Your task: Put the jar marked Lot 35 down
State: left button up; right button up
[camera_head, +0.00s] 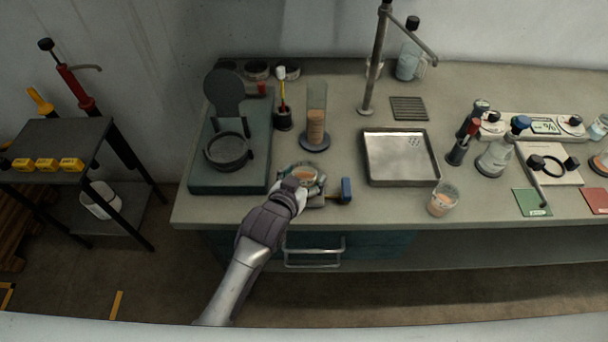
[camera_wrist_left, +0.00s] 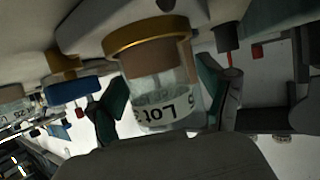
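The jar (camera_wrist_left: 160,85) is a clear glass with a gold rim, tan contents and a white label. The label shows upside down in the left wrist view; "Lot" is readable, the number only partly. My left gripper (camera_wrist_left: 162,100) has its two green-padded fingers on opposite sides of the jar and appears shut on it. In the head view the jar (camera_head: 304,174) shows at the tip of my left gripper (camera_head: 299,182), over the bench's front part. I cannot tell whether its base touches the bench. My right gripper is not in view.
The bench (camera_head: 380,212) holds a dark green unit with a round plate (camera_head: 228,150) left of the jar. A tan-filled cylinder (camera_head: 316,128) stands behind, a blue-ended item (camera_head: 346,190) at right. A metal tray (camera_head: 398,158) and beaker (camera_head: 442,200) stand further right.

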pick_arm(q)
jog(key=shift+r, duration=0.2)
jog(key=shift+s+r, duration=0.1)
jog(key=shift+s, duration=0.1)
jog(key=b+v, duration=0.1)
jog(key=v, duration=1)
jog(key=shift+s+a, duration=0.2)
jog(key=shift+s, duration=0.05)
